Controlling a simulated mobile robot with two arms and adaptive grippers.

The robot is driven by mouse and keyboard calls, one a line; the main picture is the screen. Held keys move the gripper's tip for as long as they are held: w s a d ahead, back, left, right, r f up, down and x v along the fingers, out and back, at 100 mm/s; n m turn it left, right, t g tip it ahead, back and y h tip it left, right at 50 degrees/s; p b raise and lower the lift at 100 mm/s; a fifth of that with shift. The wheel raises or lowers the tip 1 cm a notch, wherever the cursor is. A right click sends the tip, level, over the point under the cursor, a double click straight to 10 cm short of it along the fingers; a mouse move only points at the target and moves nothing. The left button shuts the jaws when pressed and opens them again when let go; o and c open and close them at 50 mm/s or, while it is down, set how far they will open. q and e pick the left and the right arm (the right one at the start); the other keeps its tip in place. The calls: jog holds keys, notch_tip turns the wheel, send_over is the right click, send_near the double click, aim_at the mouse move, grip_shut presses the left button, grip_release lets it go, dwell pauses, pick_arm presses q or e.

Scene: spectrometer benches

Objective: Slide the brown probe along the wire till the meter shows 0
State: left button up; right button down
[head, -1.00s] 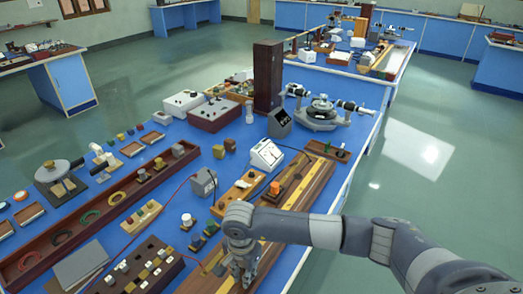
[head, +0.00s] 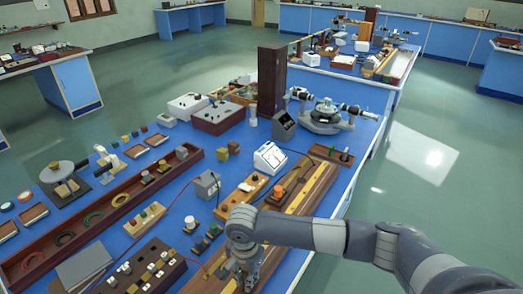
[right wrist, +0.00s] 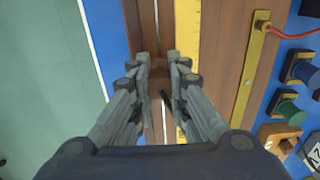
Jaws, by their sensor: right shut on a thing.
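The long wooden wire board (head: 322,181) with a yellow scale runs along the bench's right side; the right wrist view shows its scale strip (right wrist: 187,30) and a thin wire groove. My right gripper (head: 243,280) is low over the board's near part. In the right wrist view its fingers (right wrist: 159,73) are shut on the brown probe (right wrist: 159,76), which they partly cover. Whether the probe touches the wire cannot be told. The white meter (head: 269,158) stands left of the board; its needle is too small to read. My left gripper is not in view.
A grey box (head: 206,185) with a red lead and a wooden block with knobs (head: 245,192) stand left of the board. A spectrometer (head: 325,117) is beyond its far end. Floor lies right of the bench edge.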

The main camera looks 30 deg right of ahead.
jog(key=shift+s+f, duration=0.25)
jog(key=shift+f, duration=0.05)
jog(key=c, duration=1.5)
grip_release()
jog(key=shift+w, duration=0.1)
jog(key=shift+o, duration=0.2)
jog(key=shift+w, duration=0.15)
jog(key=shift+r, duration=0.2)
jog(key=shift+r, duration=0.3)
notch_tip(320, 180, up, 11)
